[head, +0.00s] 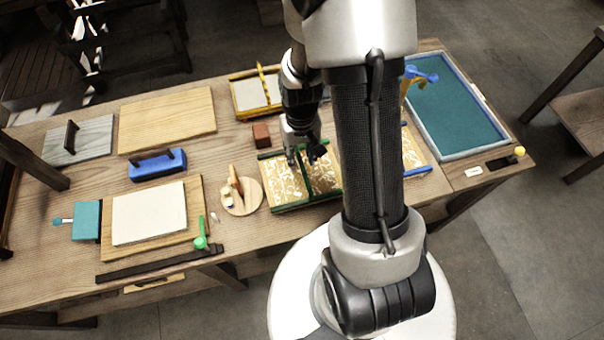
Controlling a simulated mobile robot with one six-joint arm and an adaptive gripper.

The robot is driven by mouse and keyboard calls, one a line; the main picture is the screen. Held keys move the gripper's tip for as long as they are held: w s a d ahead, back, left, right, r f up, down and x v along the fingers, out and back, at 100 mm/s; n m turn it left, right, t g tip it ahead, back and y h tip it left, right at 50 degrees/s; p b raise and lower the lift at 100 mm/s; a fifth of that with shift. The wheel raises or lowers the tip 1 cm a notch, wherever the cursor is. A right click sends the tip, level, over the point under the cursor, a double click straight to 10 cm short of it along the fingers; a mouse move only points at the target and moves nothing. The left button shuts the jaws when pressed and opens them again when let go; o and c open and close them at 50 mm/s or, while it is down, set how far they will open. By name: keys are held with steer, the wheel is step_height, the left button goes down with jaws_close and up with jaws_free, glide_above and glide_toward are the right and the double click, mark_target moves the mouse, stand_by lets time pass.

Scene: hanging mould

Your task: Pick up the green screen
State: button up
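The green screen (281,184) lies on the wooden table in the head view. It has a dark green frame with a green bar across its middle, and tan panels with a white pattern. Its right part is hidden behind my arm. My gripper (307,157) points down over the screen's far half, near the green bar. Its two dark fingers look spread apart, one on each side of the bar. I cannot tell whether they touch it.
A yellow-framed screen (248,96) and a brown block (261,134) are behind the gripper. A round board (242,203) is left of the green screen. A blue-edged piece (416,172) shows right of my arm, before a teal-filled vat (455,115).

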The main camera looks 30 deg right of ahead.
mark_target(302, 164)
steer(key=f, duration=0.2)
steer(key=f+b, duration=0.2)
steer(key=f, duration=0.1)
steer(key=shift+d+f, duration=0.25)
steer(key=shift+f, duration=0.05)
steer(key=shift+r, duration=0.1)
jaws_close()
